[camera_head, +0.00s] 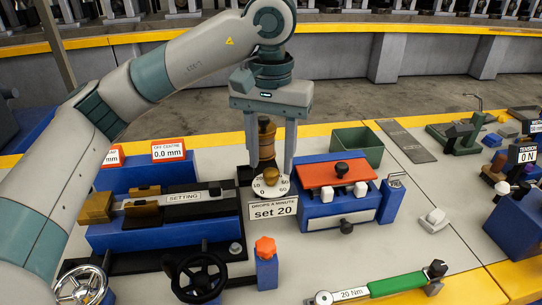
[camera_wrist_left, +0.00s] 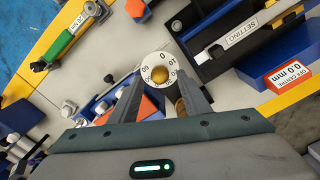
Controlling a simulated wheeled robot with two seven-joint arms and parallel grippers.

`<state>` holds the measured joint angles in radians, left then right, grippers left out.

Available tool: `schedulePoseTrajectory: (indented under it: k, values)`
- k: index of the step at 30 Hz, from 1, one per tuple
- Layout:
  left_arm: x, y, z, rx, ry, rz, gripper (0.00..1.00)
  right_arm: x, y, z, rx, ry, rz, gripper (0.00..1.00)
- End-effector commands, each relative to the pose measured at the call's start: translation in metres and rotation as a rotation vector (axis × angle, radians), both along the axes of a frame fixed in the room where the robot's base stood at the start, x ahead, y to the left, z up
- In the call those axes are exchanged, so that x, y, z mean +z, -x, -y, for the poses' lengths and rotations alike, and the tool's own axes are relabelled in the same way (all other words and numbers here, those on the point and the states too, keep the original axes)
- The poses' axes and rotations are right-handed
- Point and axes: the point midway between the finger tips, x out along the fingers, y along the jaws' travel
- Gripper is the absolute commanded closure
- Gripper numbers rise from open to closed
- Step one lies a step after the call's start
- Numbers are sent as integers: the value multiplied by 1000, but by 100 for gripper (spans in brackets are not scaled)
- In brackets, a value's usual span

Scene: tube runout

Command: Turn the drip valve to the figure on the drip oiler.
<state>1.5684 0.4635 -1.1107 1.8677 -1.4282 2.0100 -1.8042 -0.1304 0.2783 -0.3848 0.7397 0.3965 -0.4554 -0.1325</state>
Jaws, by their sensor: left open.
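The drip oiler's valve is a round brass knob (camera_head: 270,175) on a white dial (camera_head: 284,190) with figures around its rim. A sign (camera_head: 273,210) below it reads "DROPS A MINUTE set 20". A brown and brass column (camera_head: 266,138) stands behind the dial. My left gripper (camera_head: 270,168) points down over the dial, open, with one finger on each side of the knob. In the left wrist view the knob (camera_wrist_left: 160,75) lies between the fingertips, with no clear contact. Which figure the valve points to is too small to tell. My right gripper is out of view.
A blue box with an orange lid (camera_head: 335,173) stands close right of the dial. A blue fixture with a "SETTING" bar (camera_head: 184,197) is on the left. Handwheels (camera_head: 200,276), an orange knob (camera_head: 265,246) and a green torque wrench (camera_head: 397,284) are in front.

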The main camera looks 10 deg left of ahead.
Motion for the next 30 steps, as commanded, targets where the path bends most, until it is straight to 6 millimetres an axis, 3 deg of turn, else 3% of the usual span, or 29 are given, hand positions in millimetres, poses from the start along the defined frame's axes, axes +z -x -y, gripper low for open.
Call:
schedulePoseTrajectory:
  k: [15,30]
  values:
    - [43,0,0,0,0,1,57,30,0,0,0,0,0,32]
    - [46,0,0,0,0,1,57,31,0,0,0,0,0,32]
